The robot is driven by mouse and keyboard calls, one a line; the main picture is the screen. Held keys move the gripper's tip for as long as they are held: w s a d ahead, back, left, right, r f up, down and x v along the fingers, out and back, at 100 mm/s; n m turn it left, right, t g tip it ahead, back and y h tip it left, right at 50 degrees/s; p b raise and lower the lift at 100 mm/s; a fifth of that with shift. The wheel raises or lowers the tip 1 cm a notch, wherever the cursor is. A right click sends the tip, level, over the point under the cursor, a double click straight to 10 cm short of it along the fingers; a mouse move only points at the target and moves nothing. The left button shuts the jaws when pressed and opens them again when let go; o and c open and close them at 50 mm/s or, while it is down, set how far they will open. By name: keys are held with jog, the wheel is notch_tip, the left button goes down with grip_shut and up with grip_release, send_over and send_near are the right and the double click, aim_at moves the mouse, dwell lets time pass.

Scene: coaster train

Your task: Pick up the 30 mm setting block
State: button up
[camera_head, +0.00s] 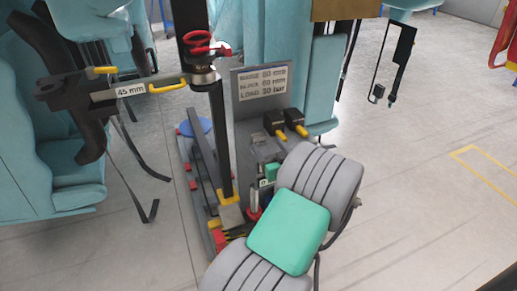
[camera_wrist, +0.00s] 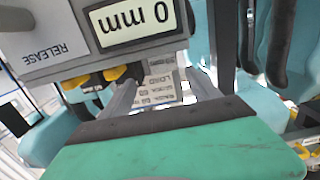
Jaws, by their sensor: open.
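I cannot single out the 30 mm setting block by its marking in either view. A small green piece with a pale label (camera_head: 266,180) stands low on the fixture in the head view, partly hidden by my arm; its marking is too small to read. In the wrist view, my gripper's two grey fingers (camera_wrist: 162,90) are apart, with nothing visible between them. My green wrist cover fills the lower wrist view and hides what lies below. In the head view my arm hides the fingertips.
A grey unit with an upside-down "0 mm" display (camera_wrist: 132,18) and "RELEASE" lettering is close above the fingers. The sign plate (camera_head: 262,83) stands behind the fixture. A black post (camera_head: 218,130) carries an arm labelled 45 mm (camera_head: 130,91). Teal seats (camera_head: 62,170) flank it.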

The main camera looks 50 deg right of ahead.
aim_at(260, 138)
jog(key=x, duration=0.7)
jog(key=shift+w+a, duration=0.2)
jog(key=shift+w, duration=0.2)
jog(key=shift+c, duration=0.5)
grip_shut()
